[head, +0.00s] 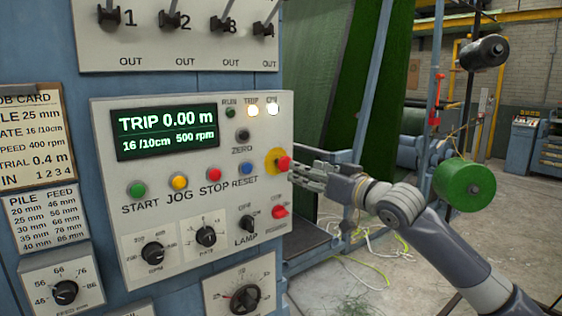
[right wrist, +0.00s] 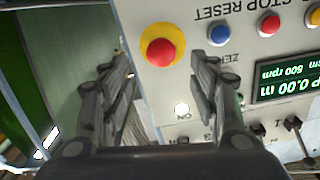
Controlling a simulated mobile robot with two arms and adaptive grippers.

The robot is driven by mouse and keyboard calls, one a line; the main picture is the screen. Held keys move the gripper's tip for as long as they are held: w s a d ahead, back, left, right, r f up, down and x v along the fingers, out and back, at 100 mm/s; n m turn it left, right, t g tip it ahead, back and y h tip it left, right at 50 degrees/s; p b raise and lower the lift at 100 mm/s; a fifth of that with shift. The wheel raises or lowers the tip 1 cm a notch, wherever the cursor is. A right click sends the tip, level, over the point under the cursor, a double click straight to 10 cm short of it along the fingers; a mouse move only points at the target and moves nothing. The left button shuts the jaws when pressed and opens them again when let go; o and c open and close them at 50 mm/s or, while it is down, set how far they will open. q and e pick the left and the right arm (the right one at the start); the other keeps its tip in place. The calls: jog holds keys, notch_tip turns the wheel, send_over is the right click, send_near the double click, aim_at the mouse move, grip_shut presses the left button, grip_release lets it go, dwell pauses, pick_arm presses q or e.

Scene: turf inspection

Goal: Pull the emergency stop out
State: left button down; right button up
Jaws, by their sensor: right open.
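The emergency stop is a red mushroom button (head: 284,164) on a yellow disc at the right edge of the control panel (head: 190,262). In the right wrist view the red button (right wrist: 160,52) is near the top centre, in line with the gap between my fingers. My right gripper (head: 297,168) is open and empty, with its fingertips close to the button at its right side. Whether they touch it cannot be told. The panel display (head: 166,131) reads TRIP 0.00 m, and the lamp under TRIP (head: 253,110) is lit. My left gripper is not in view.
Beside the stop are the blue RESET (head: 247,169), red STOP (head: 213,174), yellow JOG (head: 179,181) and green START (head: 137,189) buttons. Another red knob (head: 279,211) sits below. A green roll (head: 464,184) stands behind my right arm. Cables lie on the floor.

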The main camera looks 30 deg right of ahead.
aim_at(287, 163)
jog(key=w+p, duration=0.1)
jog(key=w, duration=0.1)
jog(key=w+p, duration=0.2)
jog(key=w, duration=0.1)
jog(key=w+p, duration=0.1)
jog(key=w, duration=0.2)
jog(key=shift+a+r, duration=0.15)
jog(key=shift+a, duration=0.25)
jog(key=shift+w+p, duration=0.5)
jog(key=shift+w, duration=0.3)
jog(key=shift+a+f, duration=0.1)
jog(key=shift+f, duration=0.1)
